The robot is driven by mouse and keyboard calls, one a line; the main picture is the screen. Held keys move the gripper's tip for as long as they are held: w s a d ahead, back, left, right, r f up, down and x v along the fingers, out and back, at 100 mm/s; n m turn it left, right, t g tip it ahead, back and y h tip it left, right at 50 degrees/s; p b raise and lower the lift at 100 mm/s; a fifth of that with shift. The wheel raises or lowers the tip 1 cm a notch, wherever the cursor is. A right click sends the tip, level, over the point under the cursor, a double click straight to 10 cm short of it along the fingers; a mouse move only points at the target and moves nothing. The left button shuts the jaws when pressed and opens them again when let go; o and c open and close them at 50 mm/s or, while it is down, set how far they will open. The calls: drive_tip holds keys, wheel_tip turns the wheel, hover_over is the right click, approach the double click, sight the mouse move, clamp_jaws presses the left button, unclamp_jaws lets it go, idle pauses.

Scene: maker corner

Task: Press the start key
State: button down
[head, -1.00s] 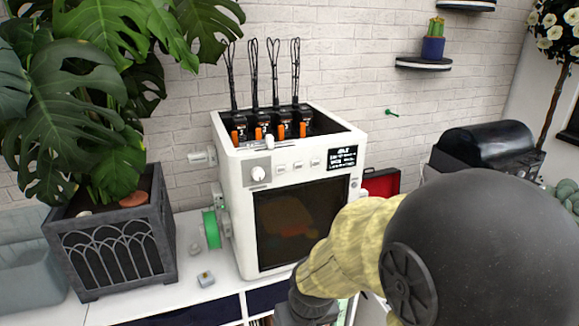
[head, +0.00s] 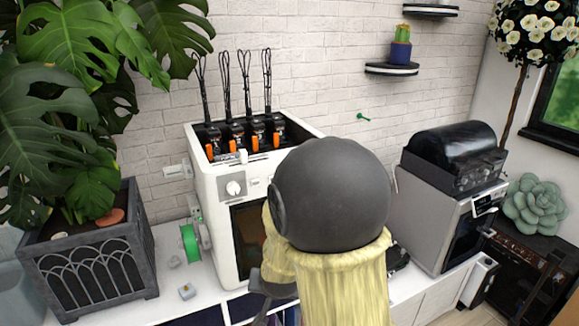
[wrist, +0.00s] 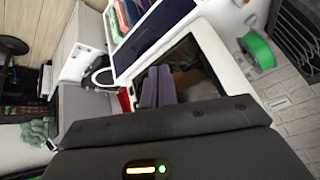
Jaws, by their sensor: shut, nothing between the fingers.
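The white machine (head: 213,215) stands on the white counter against the brick wall. Its front panel has a round knob (head: 233,188), and one small key (head: 255,182) shows beside it. My arm covers the rest of the key row and the display, and no key label is readable, so I cannot tell which is the start key. In the wrist view, my gripper (wrist: 158,84) is shut and empty, in front of the machine's dark door window (wrist: 192,68).
A planter (head: 90,265) with a large-leaved plant stands left of the machine. A green spool (head: 189,243) hangs on its left side, and a small block (head: 187,292) lies on the counter. A grey machine with a black lid (head: 455,150) stands at right.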

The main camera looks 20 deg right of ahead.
drive_tip(key=w+d+r+m+t+h+p, duration=0.4)
drive_tip(key=w+d+r+m+h, duration=0.1)
drive_tip(key=d+r+h, duration=0.1)
drive_tip(key=w+d+r+m+t+h+p, duration=0.3)
drive_tip(key=w+d+r+m+h+p, duration=0.1)
drive_tip(key=d+r, duration=0.4)
drive_tip(key=shift+w+r+m+t+h+p, duration=0.45)
drive_tip(key=shift+r+h+p, duration=0.3)
drive_tip(key=shift+h, duration=0.35)
drive_tip(key=w+p, duration=0.1)
drive_tip(key=w, duration=0.7)
drive_tip(key=shift+w+a, duration=0.15)
drive_tip(key=shift+w, duration=0.2)
idle(0.5)
